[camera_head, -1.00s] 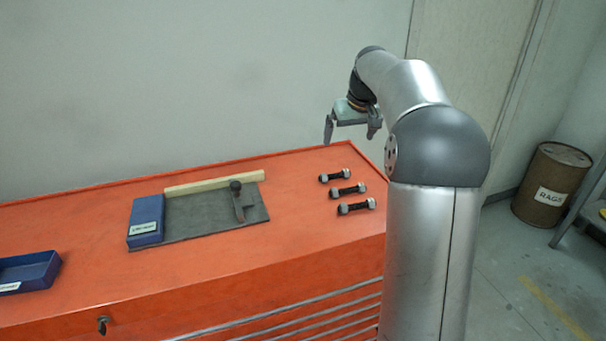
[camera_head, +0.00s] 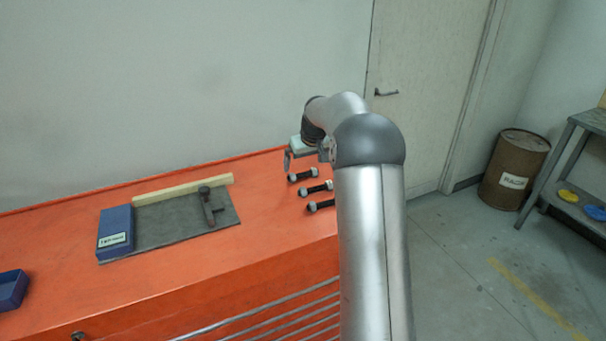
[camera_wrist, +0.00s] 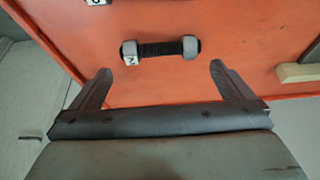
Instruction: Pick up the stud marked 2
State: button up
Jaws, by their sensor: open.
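Three dark threaded studs with pale nuts at both ends lie in a row at the right of the orange bench top. The wrist view shows one stud (camera_wrist: 162,48) whole, with a white tag at its left nut that reads as a sideways 2. It appears to be the rearmost stud (camera_head: 303,175) in the head view. My gripper (camera_head: 306,163) hangs above and just behind it. In the wrist view my gripper (camera_wrist: 160,70) is open and empty, its fingertips spread wider than the stud and apart from it.
The middle stud (camera_head: 316,189) and front stud (camera_head: 321,206) lie close by. To the left are a grey mat (camera_head: 165,232), a wooden strip (camera_head: 185,190), a dark tool (camera_head: 207,206) and a blue box (camera_head: 115,230). Bench top around the studs is clear.

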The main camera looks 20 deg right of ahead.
aim_at(304, 174)
jog(key=x, duration=0.1)
jog(key=p+x, duration=0.1)
jog(key=x, duration=0.2)
jog(key=shift+s+f, duration=0.25)
jog(key=shift+f, duration=0.05)
jog(key=c, duration=0.8)
jog(key=shift+r, duration=0.15)
jog(key=shift+c, duration=0.2)
